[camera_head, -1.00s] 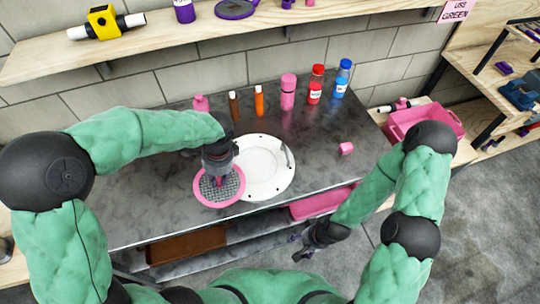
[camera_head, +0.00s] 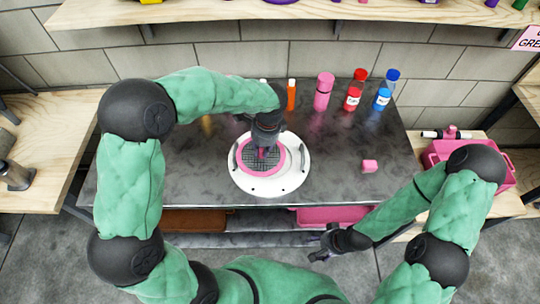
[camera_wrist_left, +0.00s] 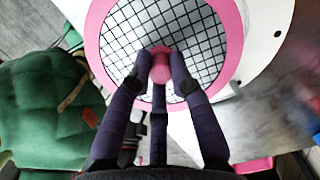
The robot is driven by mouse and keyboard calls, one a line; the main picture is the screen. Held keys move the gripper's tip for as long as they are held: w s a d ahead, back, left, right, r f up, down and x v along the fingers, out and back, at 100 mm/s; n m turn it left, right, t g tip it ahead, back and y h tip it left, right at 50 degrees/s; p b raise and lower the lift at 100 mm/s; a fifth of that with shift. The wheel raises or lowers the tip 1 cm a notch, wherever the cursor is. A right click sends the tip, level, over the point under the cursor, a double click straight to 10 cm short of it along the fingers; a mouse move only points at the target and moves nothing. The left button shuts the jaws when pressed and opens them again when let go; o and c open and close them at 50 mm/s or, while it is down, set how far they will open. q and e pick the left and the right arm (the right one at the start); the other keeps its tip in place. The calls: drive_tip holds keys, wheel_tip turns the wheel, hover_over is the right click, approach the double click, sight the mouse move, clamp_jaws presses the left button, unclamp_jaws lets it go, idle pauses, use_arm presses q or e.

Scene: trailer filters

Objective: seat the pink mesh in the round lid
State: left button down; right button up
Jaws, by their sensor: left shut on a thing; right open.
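The pink mesh (camera_head: 279,157) is a pink ring with a dark grid inside. The round lid (camera_head: 299,181) is a white disc lying on the dark counter. My left gripper (camera_head: 262,152) is above the mesh. In the left wrist view my left gripper (camera_wrist_left: 160,65) is shut on the pink knob at the mesh's centre, and the mesh (camera_wrist_left: 232,30) shows with the white lid (camera_wrist_left: 275,22) beyond it. My right gripper (camera_head: 322,250) is open and empty, in front of the counter.
Bottles stand along the back of the dark counter (camera_head: 340,155): an orange one (camera_head: 291,95), a pink one (camera_head: 323,92), a red one (camera_head: 355,90) and a blue one (camera_head: 386,90). A pink bin (camera_head: 500,165) is at the right.

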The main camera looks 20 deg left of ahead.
sight(270, 154)
use_arm(q)
drive_tip(key=w+f, duration=0.1)
drive_tip(key=w+d+f+b, duration=0.1)
drive_tip(key=f, duration=0.1)
drive_tip(key=w+f, duration=0.2)
drive_tip(key=shift+d+f, duration=0.15)
drive_tip(key=shift+f, duration=0.05)
drive_tip(key=shift+w+f+b, duration=0.2)
drive_tip(key=shift+f+b, duration=0.8)
drive_tip(key=shift+f, duration=0.75)
drive_tip(key=shift+f, duration=0.15)
drive_tip(key=c, duration=1.1)
unclamp_jaws()
drive_tip(key=r+p, duration=0.1)
drive_tip(key=r, duration=0.3)
drive_tip(key=d+r+p, duration=0.1)
drive_tip(key=r, duration=0.3)
drive_tip(key=r+p, duration=0.1)
drive_tip(key=r, duration=0.3)
drive_tip(key=shift+w+d+r+p, duration=0.1)
drive_tip(key=shift+w+d+p, duration=0.05)
drive_tip(key=shift+d+p, duration=0.25)
